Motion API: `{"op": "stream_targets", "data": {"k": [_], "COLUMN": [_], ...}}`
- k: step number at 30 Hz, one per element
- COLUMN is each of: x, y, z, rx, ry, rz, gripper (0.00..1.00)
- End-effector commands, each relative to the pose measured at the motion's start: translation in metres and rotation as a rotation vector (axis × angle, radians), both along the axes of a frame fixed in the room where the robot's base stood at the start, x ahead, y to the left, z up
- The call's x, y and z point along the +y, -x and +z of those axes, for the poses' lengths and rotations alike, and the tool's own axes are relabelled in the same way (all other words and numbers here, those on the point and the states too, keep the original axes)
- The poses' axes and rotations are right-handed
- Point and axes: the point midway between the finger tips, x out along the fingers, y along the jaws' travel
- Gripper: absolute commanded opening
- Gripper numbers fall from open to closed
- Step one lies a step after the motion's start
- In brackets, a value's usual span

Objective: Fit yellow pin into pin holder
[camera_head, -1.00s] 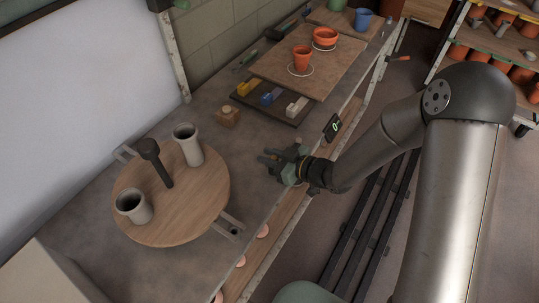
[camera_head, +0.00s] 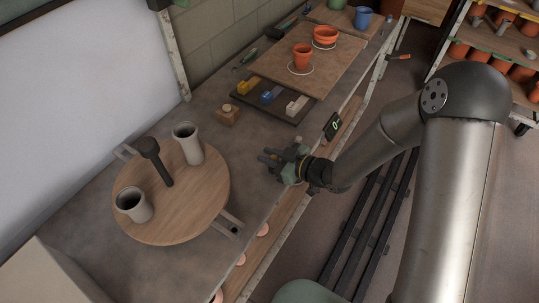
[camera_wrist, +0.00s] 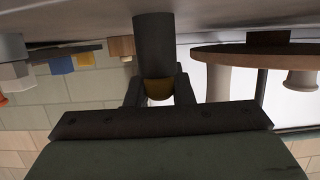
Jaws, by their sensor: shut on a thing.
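My gripper (camera_head: 270,157) is low over the bench near its front edge, fingers towards the left. In the wrist view, my gripper (camera_wrist: 159,92) is shut on a yellow pin (camera_wrist: 158,90); only a short ochre part shows between the fingers. A dark grey cylinder (camera_wrist: 153,45) joins or overlaps it and reaches towards the bench surface; I cannot tell whether it belongs to the pin. No pin holder can be told for certain. A small wooden block with a round knob (camera_head: 228,115) stands on the bench, up and left of my gripper, apart from it.
A dark tray (camera_head: 262,106) holds yellow, blue and white blocks. A round wooden board (camera_head: 185,215) bears two pale cups and a dark upright tool. Orange pots stand on a board (camera_head: 330,75) behind. Bare bench lies between the round board and my gripper.

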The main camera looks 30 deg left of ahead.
Motion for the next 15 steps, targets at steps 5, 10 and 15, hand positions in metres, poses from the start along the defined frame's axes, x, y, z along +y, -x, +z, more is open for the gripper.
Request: {"op": "stream_targets", "data": {"k": [5,10,15], "x": [-0.0003,-0.0003,-0.0003], "y": [0.0003,0.0003,0.0003], "z": [-0.0006,-0.0006,-0.0005], "rx": [0.001,0.001,0.001], "ry": [0.002,0.002,0.001], "rz": [0.000,0.000,0.001], "gripper": [0.00,0.00,0.27]}}
